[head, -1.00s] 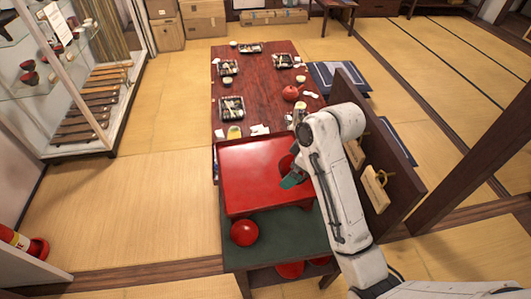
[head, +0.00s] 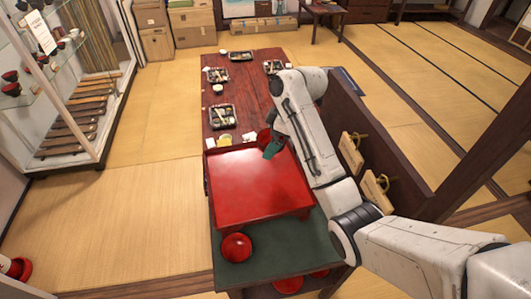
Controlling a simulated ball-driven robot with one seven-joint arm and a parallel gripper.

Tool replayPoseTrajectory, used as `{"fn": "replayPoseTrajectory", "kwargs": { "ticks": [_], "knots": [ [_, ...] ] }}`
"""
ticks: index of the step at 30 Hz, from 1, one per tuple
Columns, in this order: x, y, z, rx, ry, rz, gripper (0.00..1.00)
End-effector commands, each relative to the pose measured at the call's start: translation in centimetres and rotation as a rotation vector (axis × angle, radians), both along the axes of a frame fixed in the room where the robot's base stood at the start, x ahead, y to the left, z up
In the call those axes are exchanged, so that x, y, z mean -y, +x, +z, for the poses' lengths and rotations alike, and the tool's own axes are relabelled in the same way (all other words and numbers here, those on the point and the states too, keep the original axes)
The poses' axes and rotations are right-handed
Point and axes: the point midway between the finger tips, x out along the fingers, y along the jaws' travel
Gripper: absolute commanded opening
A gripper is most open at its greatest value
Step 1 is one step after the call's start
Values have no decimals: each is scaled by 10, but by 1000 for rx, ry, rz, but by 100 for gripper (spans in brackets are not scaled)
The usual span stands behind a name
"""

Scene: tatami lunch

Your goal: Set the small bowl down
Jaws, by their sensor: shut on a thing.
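A red bowl (head: 264,136) shows partly behind my gripper (head: 272,149), near the far right edge of the red tray table (head: 255,180). My gripper, with green fingertips, appears shut on this bowl. The gripper and arm hide part of the bowl, and I cannot tell whether it touches a surface. Another red bowl (head: 237,247) sits on the dark green surface (head: 270,238) in front of the tray table.
A long wooden table (head: 250,97) with several food boxes lies beyond. A dark partition (head: 370,140) stands at the right of my arm. A glass display case (head: 65,90) is at left. The red tray table's top is mostly clear.

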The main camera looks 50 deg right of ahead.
Motion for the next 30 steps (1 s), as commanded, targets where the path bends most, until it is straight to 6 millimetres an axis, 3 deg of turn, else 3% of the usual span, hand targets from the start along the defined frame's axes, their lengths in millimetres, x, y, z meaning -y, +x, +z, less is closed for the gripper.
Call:
{"fn": "replayPoseTrajectory", "kwargs": {
  "ticks": [6, 10, 16, 22, 30],
  "knots": [
    [9, 24, -34, -6, 1, -1, 64],
    [12, 32, -44, -5, 1, -1, 64],
    [15, 39, -54, -5, 1, -1, 64],
    [14, 38, -79, -4, 2, -2, 64],
    [14, 38, -83, -2, 1, 0, 64]
  ]
}}
